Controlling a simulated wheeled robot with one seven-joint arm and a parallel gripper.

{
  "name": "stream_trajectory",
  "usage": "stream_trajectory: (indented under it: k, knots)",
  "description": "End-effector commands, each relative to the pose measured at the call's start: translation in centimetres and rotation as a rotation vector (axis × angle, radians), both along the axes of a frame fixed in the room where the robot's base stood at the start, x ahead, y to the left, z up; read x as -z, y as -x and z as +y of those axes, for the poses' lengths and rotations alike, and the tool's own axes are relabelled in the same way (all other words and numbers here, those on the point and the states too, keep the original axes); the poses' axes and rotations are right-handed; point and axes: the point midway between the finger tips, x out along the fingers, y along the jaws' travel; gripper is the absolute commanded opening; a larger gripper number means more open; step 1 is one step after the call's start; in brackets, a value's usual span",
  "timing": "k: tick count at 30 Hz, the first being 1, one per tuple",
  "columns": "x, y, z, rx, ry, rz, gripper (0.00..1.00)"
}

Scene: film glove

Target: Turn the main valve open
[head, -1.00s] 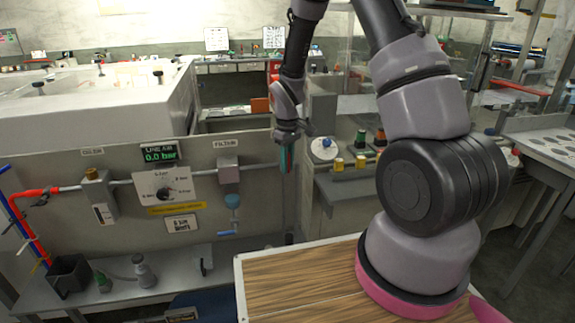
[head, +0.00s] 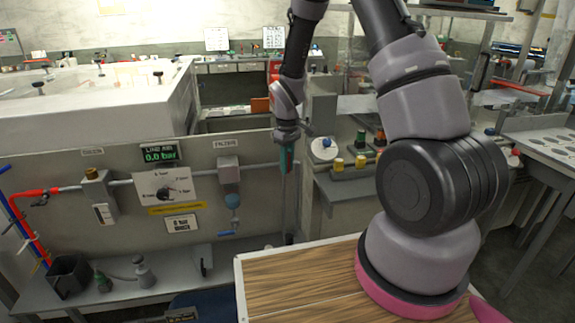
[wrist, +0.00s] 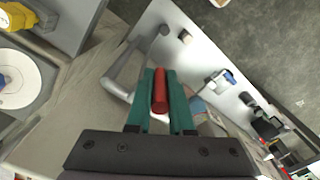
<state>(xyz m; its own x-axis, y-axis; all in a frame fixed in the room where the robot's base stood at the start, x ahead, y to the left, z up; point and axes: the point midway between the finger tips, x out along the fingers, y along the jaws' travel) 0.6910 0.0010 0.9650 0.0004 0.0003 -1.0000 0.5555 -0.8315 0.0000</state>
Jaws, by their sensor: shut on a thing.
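My gripper (head: 286,158) points down at the right end of the pipe panel in the head view. In the wrist view its two green fingers (wrist: 160,74) are shut on a red rod-like handle (wrist: 160,92), which lies between them. I take this handle for the main valve's lever; the valve body is hidden by the fingers. A grey bent pipe (wrist: 118,82) runs just beside the fingers. In the head view the handle is not clearly visible. The line air display (head: 162,153) reads 0.0 bar.
The panel carries a dial plate (head: 168,187), a filter box (head: 228,170) and a small blue lever (head: 227,234). A grey shelf (head: 175,285) below holds a dark bin (head: 70,276) and small bottles. A wooden-topped surface (head: 290,285) lies in front.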

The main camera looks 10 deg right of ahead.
Motion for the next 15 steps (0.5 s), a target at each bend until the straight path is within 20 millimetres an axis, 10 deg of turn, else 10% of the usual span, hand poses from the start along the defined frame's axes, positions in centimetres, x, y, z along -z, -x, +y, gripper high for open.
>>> stream_trajectory:
  k: [15]
  knots:
    - [0.03, -0.02, 0.69, -0.007, 0.133, -0.001, 0.00]
